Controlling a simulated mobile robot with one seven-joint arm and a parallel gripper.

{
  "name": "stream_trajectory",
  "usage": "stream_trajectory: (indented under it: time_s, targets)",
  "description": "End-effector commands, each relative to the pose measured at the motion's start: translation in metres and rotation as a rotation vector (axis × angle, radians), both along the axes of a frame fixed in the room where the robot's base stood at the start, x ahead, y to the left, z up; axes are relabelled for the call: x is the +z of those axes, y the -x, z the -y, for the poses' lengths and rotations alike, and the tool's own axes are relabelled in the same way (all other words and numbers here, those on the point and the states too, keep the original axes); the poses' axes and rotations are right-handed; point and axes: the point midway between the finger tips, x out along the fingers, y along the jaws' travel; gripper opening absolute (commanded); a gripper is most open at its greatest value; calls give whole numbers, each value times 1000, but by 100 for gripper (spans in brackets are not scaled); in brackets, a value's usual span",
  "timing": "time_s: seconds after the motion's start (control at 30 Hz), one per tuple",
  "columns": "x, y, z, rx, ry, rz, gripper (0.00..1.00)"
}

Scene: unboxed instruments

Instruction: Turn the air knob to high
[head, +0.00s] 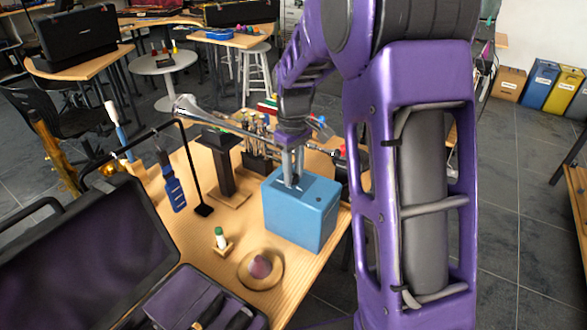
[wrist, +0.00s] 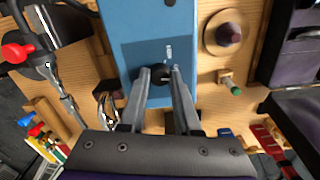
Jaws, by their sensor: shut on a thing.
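A blue box (head: 298,218) stands on the wooden table, and it also shows in the wrist view (wrist: 140,28). A small black knob (wrist: 160,76) sits on its darker blue top panel, with a small pale marking beside it. My gripper (head: 293,182) points down onto the top of the box. In the wrist view the two grey fingers (wrist: 159,74) lie on either side of the knob and are shut on it. The fingers hide much of the knob, and its pointer and setting cannot be read.
A round wooden base with a purple-brown piece (head: 260,268) and a small green-topped stand (head: 220,238) are near the box. A dark open case (head: 85,255) is at the left. A long silver instrument (head: 225,120) lies behind the box.

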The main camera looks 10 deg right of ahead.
Motion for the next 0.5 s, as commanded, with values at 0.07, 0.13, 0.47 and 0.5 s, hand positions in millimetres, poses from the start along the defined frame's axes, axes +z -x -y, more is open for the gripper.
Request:
stream_trajectory:
  time_s: [0.07, 0.13, 0.47, 0.5]
  targets:
    - [2, 0, 0, -68, 1, 1, 0]
    - [2, 0, 0, -134, 1, 1, 0]
    - [2, 0, 0, -446, 1, 1, 0]
    - [2, 0, 0, -481, 1, 1, 0]
